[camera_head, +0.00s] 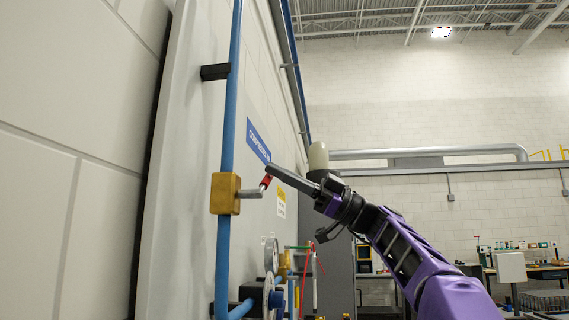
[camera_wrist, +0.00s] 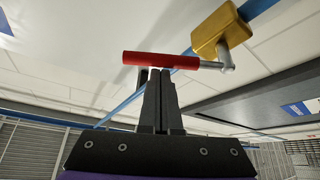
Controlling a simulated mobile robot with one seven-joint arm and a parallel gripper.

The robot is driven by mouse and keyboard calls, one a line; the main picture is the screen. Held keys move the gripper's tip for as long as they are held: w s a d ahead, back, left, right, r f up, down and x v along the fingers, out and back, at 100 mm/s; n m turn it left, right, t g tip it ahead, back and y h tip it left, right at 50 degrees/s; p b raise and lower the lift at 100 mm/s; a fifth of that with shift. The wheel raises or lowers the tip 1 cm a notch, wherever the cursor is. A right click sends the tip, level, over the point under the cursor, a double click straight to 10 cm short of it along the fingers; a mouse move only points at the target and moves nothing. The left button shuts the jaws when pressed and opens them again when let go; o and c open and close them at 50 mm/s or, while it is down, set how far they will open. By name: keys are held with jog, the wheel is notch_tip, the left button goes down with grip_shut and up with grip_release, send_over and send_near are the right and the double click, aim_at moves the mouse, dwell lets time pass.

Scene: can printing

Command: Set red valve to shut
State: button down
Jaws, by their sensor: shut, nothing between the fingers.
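The valve has a yellow body (camera_head: 225,193) on a vertical blue pipe. A grey lever sticks out from it to the right, ending in a red handle (camera_head: 266,180). In the wrist view the red handle (camera_wrist: 150,59) lies across the picture, with the yellow body (camera_wrist: 221,30) at upper right. My gripper (camera_head: 268,169) is shut and empty, its fingertips at the red handle. In the wrist view the fingertips (camera_wrist: 160,74) meet the handle's lower edge; I cannot tell whether they touch it.
The blue pipe (camera_head: 230,100) runs along the wall panel on a black bracket (camera_head: 215,72). A blue sign (camera_head: 258,141) is on the panel. Gauges (camera_head: 271,254) and more fittings sit below the valve. Workbenches (camera_head: 530,270) stand far right.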

jog(key=shift+f, duration=0.1)
dwell(0.3)
jog(key=shift+w+f+m+t+b, duration=0.15)
jog(key=shift+m+t+b, duration=0.25)
jog(key=shift+m+b, duration=0.1)
jog(key=shift+w+f+m+y+b, duration=0.15)
jog(key=shift+f+m+y+b, duration=0.1)
jog(key=shift+m+y+b, duration=0.2)
jog(key=f+m+t+b, duration=0.1)
jog(key=m+b, duration=0.1)
jog(key=f+m+t+b, duration=0.1)
jog(key=m+t+b, duration=0.1)
jog(key=w+f+m+t+b, duration=0.1)
jog(key=m+b, duration=0.1)
jog(key=shift+d+y, duration=0.1)
jog(key=shift+y, duration=0.15)
jog(key=b+v, duration=0.3)
jog(key=v, duration=1.4)
jog(key=shift+f+b, duration=0.15)
jog(key=shift+b, duration=0.15)
